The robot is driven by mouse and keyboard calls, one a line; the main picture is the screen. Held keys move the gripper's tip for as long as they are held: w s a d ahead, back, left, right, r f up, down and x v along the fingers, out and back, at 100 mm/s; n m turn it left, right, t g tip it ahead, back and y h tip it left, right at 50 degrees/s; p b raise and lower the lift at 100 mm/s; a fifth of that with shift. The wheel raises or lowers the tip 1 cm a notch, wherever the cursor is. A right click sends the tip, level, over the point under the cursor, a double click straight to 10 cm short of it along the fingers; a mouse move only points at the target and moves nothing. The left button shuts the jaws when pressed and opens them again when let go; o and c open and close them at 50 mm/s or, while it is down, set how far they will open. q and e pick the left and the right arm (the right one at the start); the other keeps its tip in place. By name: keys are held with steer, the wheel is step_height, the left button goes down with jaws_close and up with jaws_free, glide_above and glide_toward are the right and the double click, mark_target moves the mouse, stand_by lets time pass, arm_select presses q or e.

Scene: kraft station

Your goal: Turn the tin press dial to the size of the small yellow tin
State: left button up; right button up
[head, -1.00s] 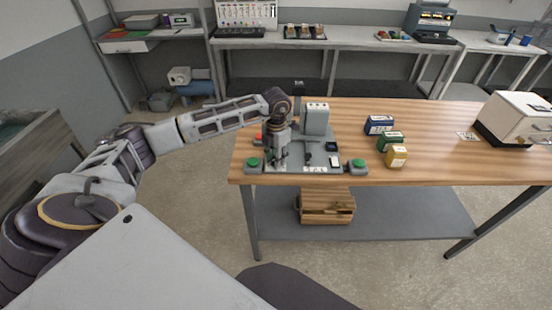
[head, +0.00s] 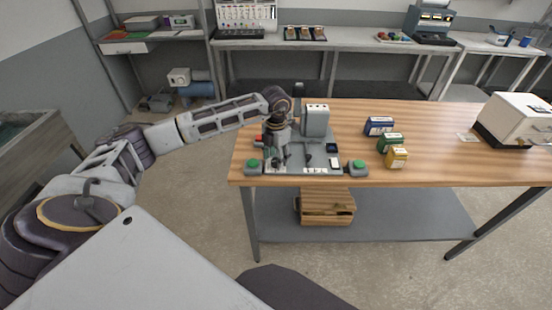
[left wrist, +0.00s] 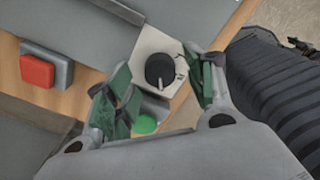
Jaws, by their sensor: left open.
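The tin press (head: 315,121) stands at the left end of the wooden table, on a grey base. In the left wrist view its black dial (left wrist: 160,70) sits on a light plate with small dark marks, and a pale pointer line shows on the knob. My left gripper (head: 272,161) is over the left part of the press base. In the left wrist view its green-padded fingers (left wrist: 160,98) are apart, with the dial between and beyond them; I see no contact. The small yellow tin (head: 397,157) stands right of the press. My right gripper is not in view.
Green buttons sit at the base's front left (head: 254,166) and front right (head: 357,166). A red button (left wrist: 38,70) is beside the dial. A green tin (head: 389,142) and a blue tin (head: 379,125) stand behind the yellow one. The table's middle right is clear.

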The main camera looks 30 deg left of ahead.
arm_select(q)
step_height(320, 180, up, 11)
stand_by(0.6)
stand_by(0.5)
